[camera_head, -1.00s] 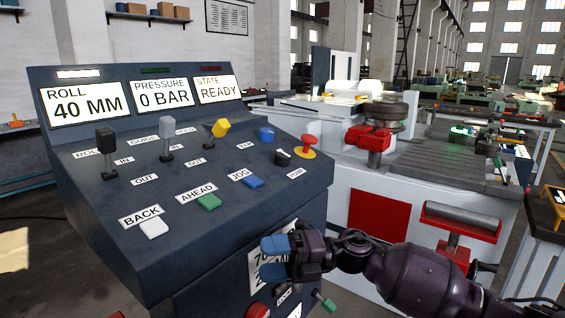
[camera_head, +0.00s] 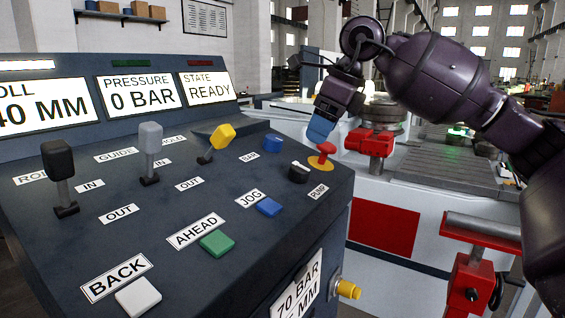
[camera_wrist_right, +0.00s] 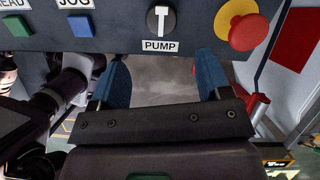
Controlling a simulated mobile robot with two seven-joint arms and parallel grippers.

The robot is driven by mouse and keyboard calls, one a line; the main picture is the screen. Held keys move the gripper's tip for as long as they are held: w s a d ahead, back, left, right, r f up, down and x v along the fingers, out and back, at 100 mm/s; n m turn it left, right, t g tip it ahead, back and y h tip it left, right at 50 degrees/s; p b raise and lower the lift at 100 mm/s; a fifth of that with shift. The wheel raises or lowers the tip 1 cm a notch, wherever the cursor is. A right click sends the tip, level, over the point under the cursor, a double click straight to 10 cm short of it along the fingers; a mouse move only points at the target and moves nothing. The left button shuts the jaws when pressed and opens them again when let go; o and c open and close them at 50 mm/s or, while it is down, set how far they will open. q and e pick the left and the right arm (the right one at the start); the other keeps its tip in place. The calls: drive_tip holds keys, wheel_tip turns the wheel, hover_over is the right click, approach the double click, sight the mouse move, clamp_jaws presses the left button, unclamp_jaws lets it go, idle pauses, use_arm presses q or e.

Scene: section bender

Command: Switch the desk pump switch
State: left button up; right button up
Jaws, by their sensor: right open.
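The pump switch (camera_head: 299,172) is a black rotary knob with a white pointer on the sloped desk, above the PUMP label (camera_head: 318,189). In the right wrist view the knob (camera_wrist_right: 161,19) stands at the top centre with its white pointer roughly upright. My right gripper (camera_head: 320,130) is above the desk's right end, beyond the knob and near the red emergency button. In the right wrist view its two blue fingers (camera_wrist_right: 161,78) are spread apart with nothing between them, and the knob lies ahead, between their directions. My left gripper is not in view.
The red mushroom button (camera_head: 325,149) on its yellow base is close by the knob. A blue knob (camera_head: 273,143), a blue JOG button (camera_head: 269,207) and several levers stand to the left. A red clamp part (camera_head: 370,143) of the machine is right of the desk.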

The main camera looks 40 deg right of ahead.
sight(303, 168)
drive_tip(key=b+x, duration=0.1)
drive_tip(key=x, duration=0.7)
drive_tip(key=shift+w+d+f+b, duration=0.1)
drive_tip(key=shift+w+f+b, duration=0.1)
drive_tip(key=shift+b, duration=0.1)
drive_tip(key=shift+w+f, duration=0.25)
drive_tip(key=shift+f, duration=0.45)
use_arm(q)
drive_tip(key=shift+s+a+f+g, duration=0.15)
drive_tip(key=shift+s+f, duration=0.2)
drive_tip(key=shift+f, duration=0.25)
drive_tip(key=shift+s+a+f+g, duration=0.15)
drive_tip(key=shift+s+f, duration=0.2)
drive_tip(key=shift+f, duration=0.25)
use_arm(e)
drive_tip(key=shift+c, duration=0.5)
